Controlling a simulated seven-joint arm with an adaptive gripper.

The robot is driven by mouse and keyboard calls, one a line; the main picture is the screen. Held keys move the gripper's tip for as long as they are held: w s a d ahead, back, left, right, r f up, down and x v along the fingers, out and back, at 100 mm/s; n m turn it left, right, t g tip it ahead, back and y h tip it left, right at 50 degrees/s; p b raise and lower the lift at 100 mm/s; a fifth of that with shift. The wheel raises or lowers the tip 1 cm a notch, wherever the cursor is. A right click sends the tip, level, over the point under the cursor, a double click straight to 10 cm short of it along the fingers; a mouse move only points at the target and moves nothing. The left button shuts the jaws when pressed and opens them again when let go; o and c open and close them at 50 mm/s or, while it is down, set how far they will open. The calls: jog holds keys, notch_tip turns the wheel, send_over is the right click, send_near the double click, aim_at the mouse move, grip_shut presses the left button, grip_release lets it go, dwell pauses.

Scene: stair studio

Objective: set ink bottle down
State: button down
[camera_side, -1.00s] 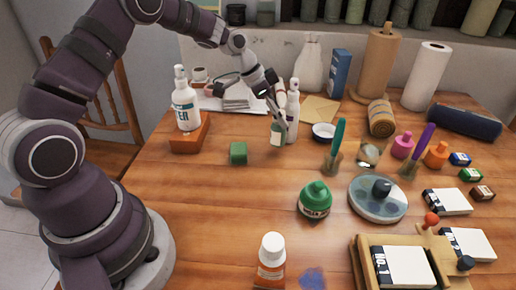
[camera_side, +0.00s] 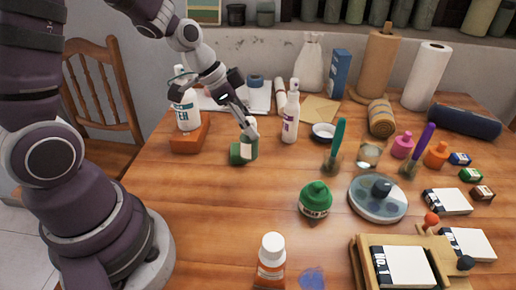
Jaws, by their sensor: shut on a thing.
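I cannot tell whether the bottle touches the block or the tabletop.
A white spray bottle (camera_side: 290,118) stands to the right of my gripper. A white bottle (camera_side: 185,112) stands on an orange-brown block (camera_side: 190,138) to the left. A green-capped bottle (camera_side: 315,201) and a round palette (camera_side: 378,203) lie nearer. The wood in front of the green block is clear.

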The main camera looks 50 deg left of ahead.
jog(key=w+d+r, duration=0.2)
jog(key=w+d, duration=0.1)
jog(key=w, duration=0.3)
jog(key=f, duration=0.8)
jog(key=shift+w+d+f, duration=0.1)
jog(key=shift+w+d, duration=0.1)
jog(key=shift+d, duration=0.1)
jog(key=c, duration=0.8)
grip_release()
jog(key=shift+f, duration=0.1)
jog(key=shift+c, duration=0.2)
jog(key=v, duration=1.2)
jog(key=shift+s+r, duration=0.25)
jog(key=shift+r, duration=0.05)
jog(key=s+d+r+n+y, duration=0.1)
jog(key=s+r+n+y, duration=0.2)
jog(key=s+n, duration=0.4)
jog(key=s+r, duration=0.1)
jog(key=s, duration=0.5)
jog(key=shift+r+t, duration=0.2)
jog(key=shift+t, duration=0.2)
